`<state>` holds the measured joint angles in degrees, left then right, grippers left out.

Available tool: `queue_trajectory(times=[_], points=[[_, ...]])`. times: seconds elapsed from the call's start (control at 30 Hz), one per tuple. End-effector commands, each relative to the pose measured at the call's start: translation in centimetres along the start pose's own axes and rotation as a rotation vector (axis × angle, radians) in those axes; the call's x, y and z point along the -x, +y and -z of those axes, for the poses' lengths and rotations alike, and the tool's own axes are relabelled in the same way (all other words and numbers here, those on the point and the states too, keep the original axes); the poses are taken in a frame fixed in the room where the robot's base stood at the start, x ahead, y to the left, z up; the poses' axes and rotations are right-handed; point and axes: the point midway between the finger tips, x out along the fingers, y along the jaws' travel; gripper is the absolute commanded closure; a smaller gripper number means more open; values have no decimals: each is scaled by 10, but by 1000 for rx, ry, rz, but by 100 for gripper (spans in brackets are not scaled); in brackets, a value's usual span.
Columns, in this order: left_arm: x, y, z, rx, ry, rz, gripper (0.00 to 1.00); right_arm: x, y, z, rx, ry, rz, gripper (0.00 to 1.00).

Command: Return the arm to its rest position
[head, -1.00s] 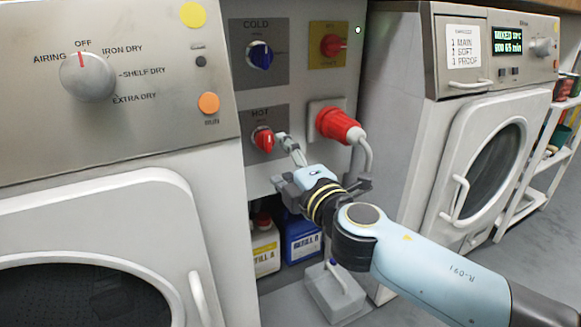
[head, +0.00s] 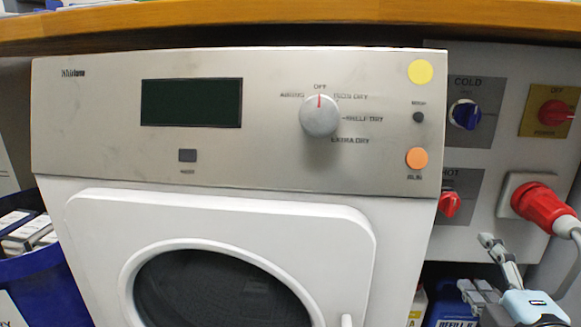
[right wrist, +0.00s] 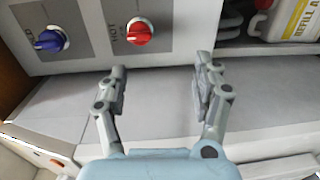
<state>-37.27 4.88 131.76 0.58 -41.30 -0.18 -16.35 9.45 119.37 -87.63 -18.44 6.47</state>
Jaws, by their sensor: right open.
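My right gripper (head: 488,268) is at the lower right of the head view, below the red HOT knob (head: 449,205) and the red plug (head: 541,207). In the right wrist view my right gripper (right wrist: 160,85) has its two fingers spread apart with nothing between them. The HOT knob also shows there (right wrist: 140,31), beyond the fingertips and not touched. The blue COLD knob (head: 465,114) is above the HOT knob in the head view. My left gripper is in no view.
A dryer (head: 270,150) with a dark display and a selector dial (head: 319,116) fills the middle of the head view. A blue bin (head: 40,275) stands at left. A wooden worktop (head: 290,22) runs above. Containers stand below the panel, one a refill bottle (right wrist: 290,20).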

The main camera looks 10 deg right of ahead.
Motion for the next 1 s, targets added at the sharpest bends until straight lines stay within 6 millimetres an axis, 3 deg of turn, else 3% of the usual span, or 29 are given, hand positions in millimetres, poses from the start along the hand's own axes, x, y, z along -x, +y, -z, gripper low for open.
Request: queue_trajectory(times=[0.03, 0.2, 0.4, 0.6, 0.77, 1.0], points=[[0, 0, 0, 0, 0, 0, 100, 21, -18, -5, -66, -16, 65, 32], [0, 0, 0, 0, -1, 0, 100, 82, -69, -24, -441, -163, 295, 32], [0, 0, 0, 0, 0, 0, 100, 144, -114, -22, -832, -338, 547, 32], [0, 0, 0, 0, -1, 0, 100, 180, -133, 1, -1098, -434, 730, 32], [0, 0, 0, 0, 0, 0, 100, 196, -138, 27, -1271, -470, 863, 32], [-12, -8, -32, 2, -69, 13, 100, 211, -170, 13, -1237, -538, 911, 32]])
